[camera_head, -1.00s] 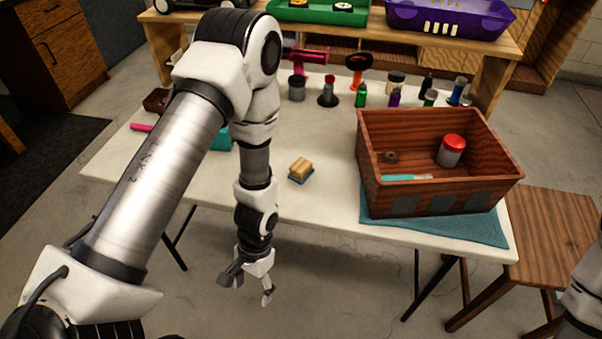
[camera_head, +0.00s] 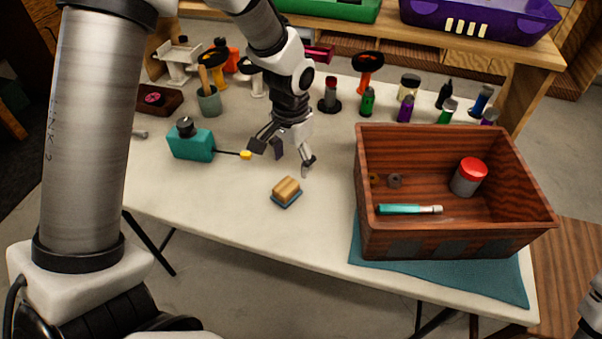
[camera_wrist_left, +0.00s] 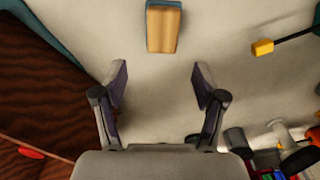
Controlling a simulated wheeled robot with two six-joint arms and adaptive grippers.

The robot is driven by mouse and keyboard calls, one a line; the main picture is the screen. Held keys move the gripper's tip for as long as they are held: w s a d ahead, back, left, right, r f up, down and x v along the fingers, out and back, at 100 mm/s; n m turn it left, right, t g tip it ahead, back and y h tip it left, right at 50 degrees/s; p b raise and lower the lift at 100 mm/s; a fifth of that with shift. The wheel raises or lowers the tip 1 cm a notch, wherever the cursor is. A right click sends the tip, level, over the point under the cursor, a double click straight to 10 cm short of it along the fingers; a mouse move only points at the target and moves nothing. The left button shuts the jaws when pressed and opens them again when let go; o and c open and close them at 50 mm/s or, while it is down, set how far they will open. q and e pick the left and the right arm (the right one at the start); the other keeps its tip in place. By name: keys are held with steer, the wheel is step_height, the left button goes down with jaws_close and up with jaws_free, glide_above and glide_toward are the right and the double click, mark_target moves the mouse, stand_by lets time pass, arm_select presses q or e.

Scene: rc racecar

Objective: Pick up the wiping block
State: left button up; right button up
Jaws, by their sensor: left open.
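The wiping block (camera_head: 286,190), tan on top with a blue base, lies on the white table in the head view. It also shows in the left wrist view (camera_wrist_left: 162,28) at the top, ahead of the fingertips. My left gripper (camera_head: 282,160) is open and empty above the table, behind the block and apart from it. In the left wrist view the two fingers of my left gripper (camera_wrist_left: 160,85) stand wide apart with bare table between them. Part of my right arm (camera_head: 590,310) shows at the lower right edge; its gripper is out of view.
A wooden crate (camera_head: 450,247) on a blue cloth (camera_head: 440,272) stands to the right, holding a red-lidded jar and a teal-handled tool. A teal box (camera_head: 190,145) with a yellow-tipped rod is to the left. Several bottles line the back. The front left of the table is clear.

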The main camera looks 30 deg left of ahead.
mark_target(288, 183)
arm_select(q)
steer(key=f, duration=0.1)
steer(key=s+f, duration=0.1)
steer(key=f, duration=0.1)
steer(key=shift+s, duration=0.25)
steer(key=f, duration=0.4)
steer(key=shift+w+a+f+b, duration=0.2)
steer(key=shift+a+b, duration=0.05)
steer(key=shift+b, duration=0.15)
steer(key=shift+r, duration=0.1)
arm_select(e)
steer(key=shift+s+f, duration=0.25)
steer(key=shift+s, duration=0.15)
